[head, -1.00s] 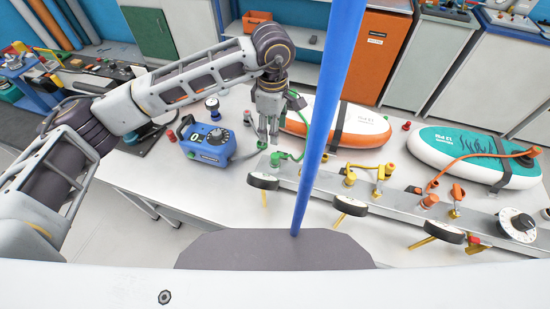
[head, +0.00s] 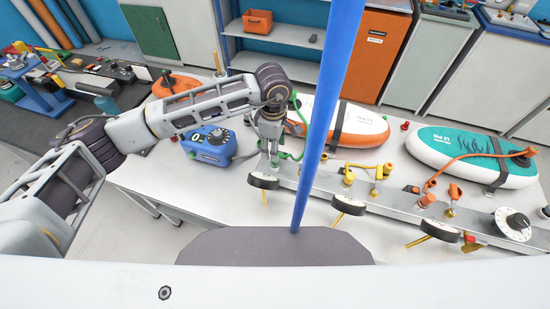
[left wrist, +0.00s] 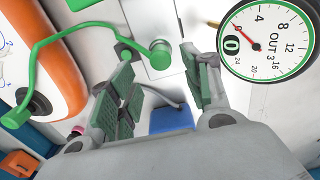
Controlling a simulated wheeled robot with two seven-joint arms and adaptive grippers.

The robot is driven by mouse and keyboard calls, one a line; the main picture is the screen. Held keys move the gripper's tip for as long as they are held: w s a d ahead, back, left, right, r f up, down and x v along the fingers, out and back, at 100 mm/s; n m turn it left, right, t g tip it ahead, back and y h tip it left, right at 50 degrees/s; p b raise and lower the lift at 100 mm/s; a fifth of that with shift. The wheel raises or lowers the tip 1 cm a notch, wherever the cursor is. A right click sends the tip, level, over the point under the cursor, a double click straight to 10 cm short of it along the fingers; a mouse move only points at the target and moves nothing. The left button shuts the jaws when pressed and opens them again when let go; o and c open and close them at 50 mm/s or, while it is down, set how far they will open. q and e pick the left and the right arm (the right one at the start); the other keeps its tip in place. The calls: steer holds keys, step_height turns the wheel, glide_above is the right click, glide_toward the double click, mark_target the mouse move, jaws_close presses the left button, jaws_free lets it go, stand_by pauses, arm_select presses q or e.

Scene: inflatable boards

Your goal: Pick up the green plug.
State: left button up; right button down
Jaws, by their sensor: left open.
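The green plug (left wrist: 160,54) shows in the left wrist view as a round green cap joined to a green hose (left wrist: 65,33). It lies a little beyond the gap between my left gripper's open fingers (left wrist: 162,85), and nothing is gripped. In the head view my left gripper (head: 269,157) points down at the left end of the grey rail, beside the green fitting (head: 284,155); the arm and fingers partly hide that spot. Whether a finger touches the plug I cannot tell. My right gripper is not in view.
A gauge (head: 263,181) hangs at the rail's left end, close to my gripper; its "OUT" dial (left wrist: 268,40) is near one finger. A blue pump (head: 208,146) stands left. Orange (head: 355,140) and teal (head: 430,160) boards lie behind the rail. A blue post (head: 318,120) crosses the view.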

arm_select(q)
steer(key=shift+f, duration=0.1)
steer(key=shift+s+d+f+p, duration=0.1)
steer(key=shift+f+p, duration=0.2)
steer(key=shift+f, duration=0.15)
steer(key=shift+s+d+f+p, duration=0.1)
steer(key=shift+f+p, duration=0.15)
steer(key=shift+f, duration=0.15)
steer(key=shift+f+p, duration=0.35)
steer(key=shift+f, duration=1.3)
jaws_close()
